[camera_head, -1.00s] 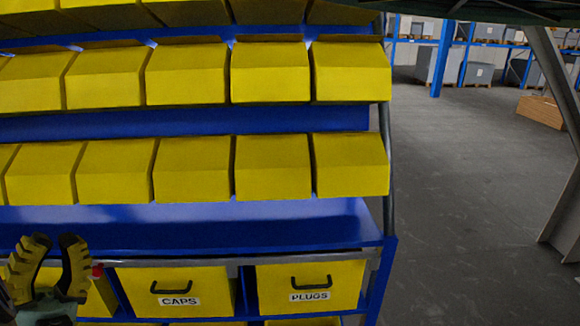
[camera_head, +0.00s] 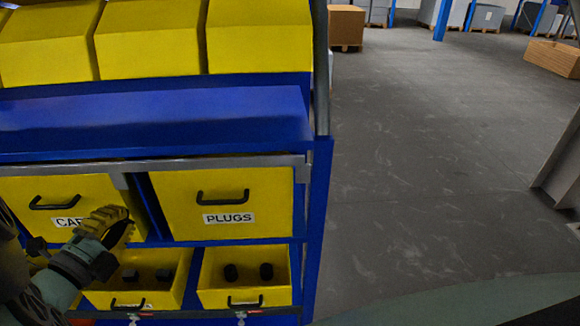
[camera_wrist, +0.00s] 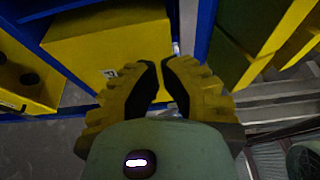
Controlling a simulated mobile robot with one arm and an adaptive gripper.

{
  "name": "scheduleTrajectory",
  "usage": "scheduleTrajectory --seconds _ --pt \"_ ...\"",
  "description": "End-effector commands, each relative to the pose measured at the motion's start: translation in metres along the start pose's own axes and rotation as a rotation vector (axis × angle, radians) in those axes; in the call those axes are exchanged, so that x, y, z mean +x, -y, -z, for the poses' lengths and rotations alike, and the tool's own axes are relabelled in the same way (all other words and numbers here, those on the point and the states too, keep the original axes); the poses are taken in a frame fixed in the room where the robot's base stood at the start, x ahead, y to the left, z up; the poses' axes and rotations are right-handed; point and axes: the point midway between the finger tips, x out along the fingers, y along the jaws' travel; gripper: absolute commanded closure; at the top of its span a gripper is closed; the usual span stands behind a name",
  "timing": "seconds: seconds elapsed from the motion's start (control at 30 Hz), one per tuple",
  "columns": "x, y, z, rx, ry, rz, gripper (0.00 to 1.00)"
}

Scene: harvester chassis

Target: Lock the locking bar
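A grey metal bar (camera_head: 225,163), which looks like the locking bar, runs across the top front of the upper yellow drawers.
Below are open yellow bins with black parts, left (camera_head: 155,270) and right (camera_head: 247,270). A lower rail with red marks (camera_head: 252,312) crosses in front. The blue rack post (camera_head: 316,230) ends the rack at the right. Grey floor (camera_head: 430,170) beyond it is clear.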

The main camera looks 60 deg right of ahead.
Motion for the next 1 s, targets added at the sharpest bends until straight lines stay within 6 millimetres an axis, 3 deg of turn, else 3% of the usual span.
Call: scheduleTrajectory --seconds 0.47,1.0 --pt "0.008 0.001 0.001 0.002 -0.005 -0.002 1.0" --pt "0.096 0.004 0.001 -0.002 -0.004 -0.001 1.0"
